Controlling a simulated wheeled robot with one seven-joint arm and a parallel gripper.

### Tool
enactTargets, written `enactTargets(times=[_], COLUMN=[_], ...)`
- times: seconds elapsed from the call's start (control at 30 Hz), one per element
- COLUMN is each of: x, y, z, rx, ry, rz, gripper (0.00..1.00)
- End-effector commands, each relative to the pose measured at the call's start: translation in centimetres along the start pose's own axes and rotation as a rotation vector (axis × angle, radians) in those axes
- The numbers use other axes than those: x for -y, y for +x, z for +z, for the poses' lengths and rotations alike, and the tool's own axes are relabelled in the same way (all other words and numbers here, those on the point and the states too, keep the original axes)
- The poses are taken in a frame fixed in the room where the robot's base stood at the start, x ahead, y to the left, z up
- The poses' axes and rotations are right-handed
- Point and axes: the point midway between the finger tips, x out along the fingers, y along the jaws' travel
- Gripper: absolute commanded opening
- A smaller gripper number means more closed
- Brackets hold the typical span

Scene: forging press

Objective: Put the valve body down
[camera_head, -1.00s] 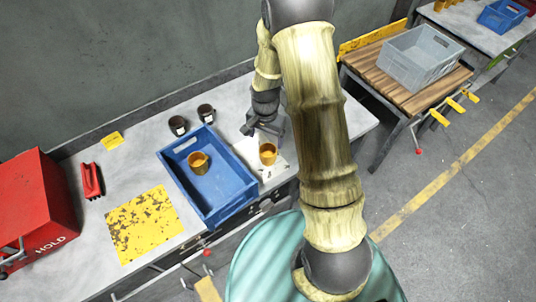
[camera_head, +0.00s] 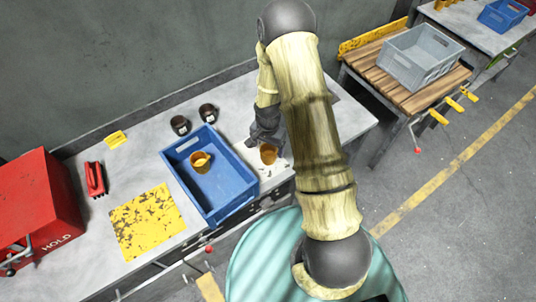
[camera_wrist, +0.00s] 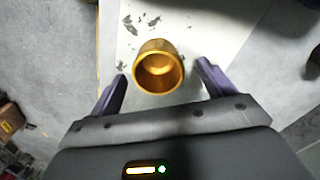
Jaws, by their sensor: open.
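A brass-coloured, cup-shaped valve body (camera_head: 268,154) stands upright on a white worn sheet (camera_head: 246,158) on the grey bench, just right of the blue crate. In the wrist view the valve body (camera_wrist: 158,70) shows its open round top, ahead of and between the two purple fingers. My gripper (camera_wrist: 162,84) is open, with a gap on both sides of the valve body. In the head view my gripper (camera_head: 274,140) is right beside it, partly covered by my arm. A second brass-coloured part (camera_head: 201,162) is inside the blue crate (camera_head: 229,210).
Two dark cups (camera_head: 180,125) stand behind the crate. A yellow worn mat (camera_head: 148,222), a red handled tool (camera_head: 95,179) and a red box (camera_head: 42,212) are on the left. A wooden table (camera_head: 412,97) with a grey crate (camera_head: 421,57) stands to the right.

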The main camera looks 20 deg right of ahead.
Motion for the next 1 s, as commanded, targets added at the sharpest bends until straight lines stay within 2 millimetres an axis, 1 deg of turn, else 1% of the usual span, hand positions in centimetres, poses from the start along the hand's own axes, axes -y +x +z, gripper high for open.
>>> enactTargets(times=[0.17,0.3,0.4,0.97,1.0], x=[-0.2,-0.1,-0.1,-0.1,-0.1], y=[1.5,3.1,3.7,3.9,3.9], z=[0.0,0.0,0.0,-0.1,-0.1], rx=[0.003,0.003,0.001,0.001,0.001], ry=[-0.004,-0.007,-0.007,-0.005,-0.005], rz=[0.003,0.002,0.001,0.0,0.0], gripper=[0.82,0.82,0.82,0.82,0.74])
